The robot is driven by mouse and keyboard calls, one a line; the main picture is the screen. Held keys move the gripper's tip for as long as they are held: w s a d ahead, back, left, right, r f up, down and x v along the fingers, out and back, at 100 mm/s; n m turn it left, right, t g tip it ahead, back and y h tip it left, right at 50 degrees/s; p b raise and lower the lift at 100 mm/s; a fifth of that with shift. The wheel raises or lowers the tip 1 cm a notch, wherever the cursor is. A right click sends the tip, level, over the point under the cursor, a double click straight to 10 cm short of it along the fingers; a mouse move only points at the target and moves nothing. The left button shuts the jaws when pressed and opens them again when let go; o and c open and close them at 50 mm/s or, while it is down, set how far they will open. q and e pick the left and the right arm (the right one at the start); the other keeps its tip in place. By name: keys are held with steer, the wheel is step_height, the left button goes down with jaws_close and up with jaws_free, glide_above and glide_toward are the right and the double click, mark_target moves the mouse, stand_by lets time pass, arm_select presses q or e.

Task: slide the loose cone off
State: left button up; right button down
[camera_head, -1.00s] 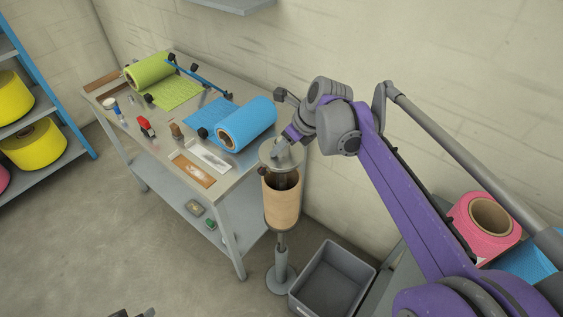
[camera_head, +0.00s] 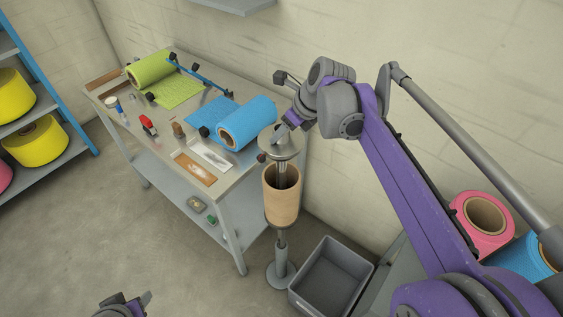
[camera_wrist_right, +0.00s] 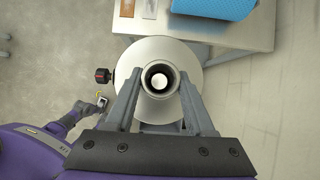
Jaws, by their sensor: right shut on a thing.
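The loose cone (camera_head: 288,147), a grey metal piece with a wide round flange, is around the upright spindle (camera_head: 283,172), above the brown cardboard core (camera_head: 281,205). A gap with bare spindle shows between the cone and the core's open top. My right gripper (camera_head: 281,135) is shut on the cone from above. In the right wrist view, the fingers (camera_wrist_right: 160,84) flank the hub of the cone (camera_wrist_right: 150,50), with the spindle end (camera_wrist_right: 160,80) inside. A dark red knob (camera_wrist_right: 102,76) sticks out at its side. My left gripper (camera_head: 138,302) is low at the bottom edge, partly cut off.
The workbench (camera_head: 238,182) stands left of the spindle with a blue roll (camera_head: 250,122) and a green roll (camera_head: 150,70). A grey bin (camera_head: 330,277) stands on the floor right of the spindle's base. A pink roll (camera_head: 470,235) lies far right.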

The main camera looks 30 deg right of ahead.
step_height(320, 180, up, 8)
steer(key=shift+f+p, duration=0.15)
steer(key=shift+p, duration=0.25)
stand_by(0.9)
stand_by(0.3)
